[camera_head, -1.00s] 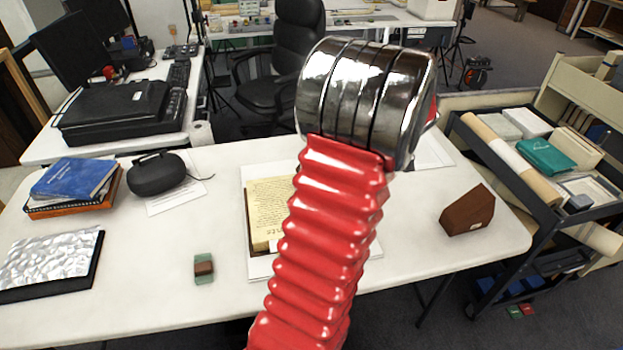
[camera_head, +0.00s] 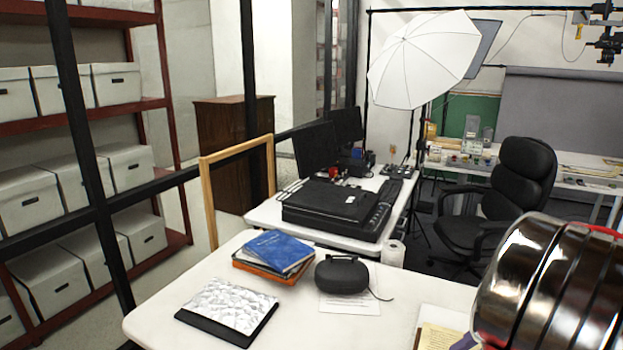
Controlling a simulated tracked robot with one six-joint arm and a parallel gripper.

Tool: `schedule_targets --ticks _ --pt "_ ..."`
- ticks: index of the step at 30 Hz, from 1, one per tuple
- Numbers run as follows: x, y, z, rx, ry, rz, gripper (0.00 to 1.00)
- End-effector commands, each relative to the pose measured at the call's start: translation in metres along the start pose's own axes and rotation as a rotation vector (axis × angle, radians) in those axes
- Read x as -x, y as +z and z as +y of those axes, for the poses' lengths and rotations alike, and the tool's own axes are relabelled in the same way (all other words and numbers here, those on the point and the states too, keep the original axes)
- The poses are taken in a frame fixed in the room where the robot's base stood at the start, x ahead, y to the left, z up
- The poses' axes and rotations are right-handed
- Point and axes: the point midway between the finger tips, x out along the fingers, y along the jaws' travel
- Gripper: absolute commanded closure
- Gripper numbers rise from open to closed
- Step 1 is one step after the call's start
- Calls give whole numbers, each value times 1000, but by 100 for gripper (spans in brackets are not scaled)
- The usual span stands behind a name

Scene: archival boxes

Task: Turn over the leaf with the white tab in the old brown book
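Only a corner of a yellowed page (camera_head: 440,338) shows at the bottom edge, right of centre, on a white sheet or board on the white table. The rest of that book is cut off by the frame and by my arm. I see no white tab in this view. A shiny metal section of my arm with some red fills the lower right corner. My gripper's fingers are not in view, so I cannot see what they do.
On the table (camera_head: 160,312) lie a black tray with crumpled silver sheet (camera_head: 228,305), blue and orange books (camera_head: 275,250) and a black case (camera_head: 341,274) on paper. Behind stand a scanner (camera_head: 335,208), a chair (camera_head: 510,180) and a white umbrella (camera_head: 425,55). Shelves of boxes (camera_head: 65,190) stand left.

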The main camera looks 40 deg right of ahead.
Motion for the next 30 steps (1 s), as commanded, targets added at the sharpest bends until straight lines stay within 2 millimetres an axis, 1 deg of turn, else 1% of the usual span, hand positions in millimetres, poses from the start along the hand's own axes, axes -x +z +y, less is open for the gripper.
schedule_targets --ticks 1,3,8,14,18,23,30 --pt "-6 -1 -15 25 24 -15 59" --pt "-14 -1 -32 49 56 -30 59" --pt "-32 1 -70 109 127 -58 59" --pt "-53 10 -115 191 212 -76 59" --pt "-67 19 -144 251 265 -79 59" --pt "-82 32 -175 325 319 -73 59" --pt "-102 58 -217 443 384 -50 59"
